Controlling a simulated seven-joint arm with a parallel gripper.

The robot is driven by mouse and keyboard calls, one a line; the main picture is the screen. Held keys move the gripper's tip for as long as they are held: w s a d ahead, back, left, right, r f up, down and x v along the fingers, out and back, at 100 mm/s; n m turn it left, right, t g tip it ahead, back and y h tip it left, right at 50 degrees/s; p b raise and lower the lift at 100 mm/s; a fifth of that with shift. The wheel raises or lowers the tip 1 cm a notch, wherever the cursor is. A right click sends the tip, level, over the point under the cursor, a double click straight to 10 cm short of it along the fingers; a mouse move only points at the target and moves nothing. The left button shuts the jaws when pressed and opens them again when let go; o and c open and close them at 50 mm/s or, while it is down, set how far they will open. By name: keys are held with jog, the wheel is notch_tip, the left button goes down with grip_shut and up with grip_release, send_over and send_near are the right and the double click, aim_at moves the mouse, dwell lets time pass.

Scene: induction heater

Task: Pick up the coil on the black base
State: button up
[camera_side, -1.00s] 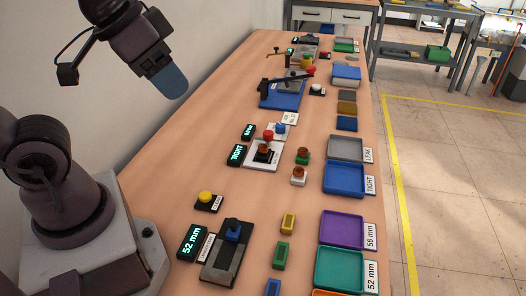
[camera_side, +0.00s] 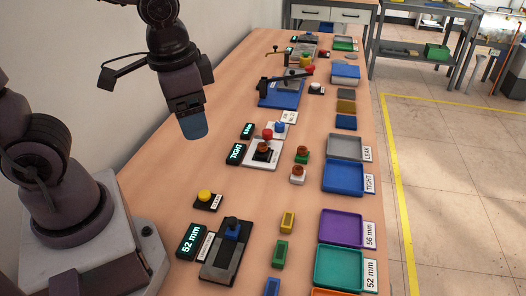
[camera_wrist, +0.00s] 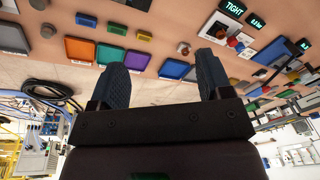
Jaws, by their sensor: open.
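The copper-coloured coil (camera_side: 264,146) sits upright on a black base (camera_side: 262,155), on a white plate (camera_side: 252,164) beside the lit TIGHT display. The coils are too small to tell apart surely in that view.
A TIGHT display (camera_side: 235,153) and a red knob (camera_side: 267,134) stand close to the coil. A blue tray (camera_side: 330,178) and grey tray (camera_side: 330,148) lie along the right edge. A yellow button (camera_side: 204,195) is nearer me. Bare table lies between button and plate.

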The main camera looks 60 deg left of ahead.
aim_at(264, 147)
jog(key=w+a+f+m+y, duration=0.2)
jog(key=w+f+m+y, duration=0.1)
jog(key=f+m, duration=0.3)
jog(key=w+a+f+m+t+y, duration=0.1)
jog(key=w+f+m+y, duration=0.3)
jog(key=f, duration=0.4)
jog(key=w+a+f+m+y, duration=0.3)
jog(key=w+f+m+y, duration=0.1)
jog(key=f+m, duration=0.3)
jog(key=shift+w+a+f+m, duration=0.15)
jog(key=shift+w+a+m, duration=0.1)
jog(key=shift+w+m, duration=0.35)
jog(key=w+m+t, duration=0.1)
jog(key=w+t, duration=0.1)
jog(key=w+d+m+t, duration=0.1)
jog(key=w+m, duration=0.1)
jog(key=w, duration=0.1)
jog(key=shift+f+t, duration=0.1)
jog(key=shift+t, duration=0.3)
jog(key=shift+w+a+m, duration=0.15)
jog(key=shift+w+m, duration=0.1)
jog(key=shift+m, duration=0.15)
jog(key=x, duration=1.2)
jog(key=shift+w+a+f, duration=0.1)
jog(key=shift+w, duration=0.15)
jog(key=c, duration=1.1)
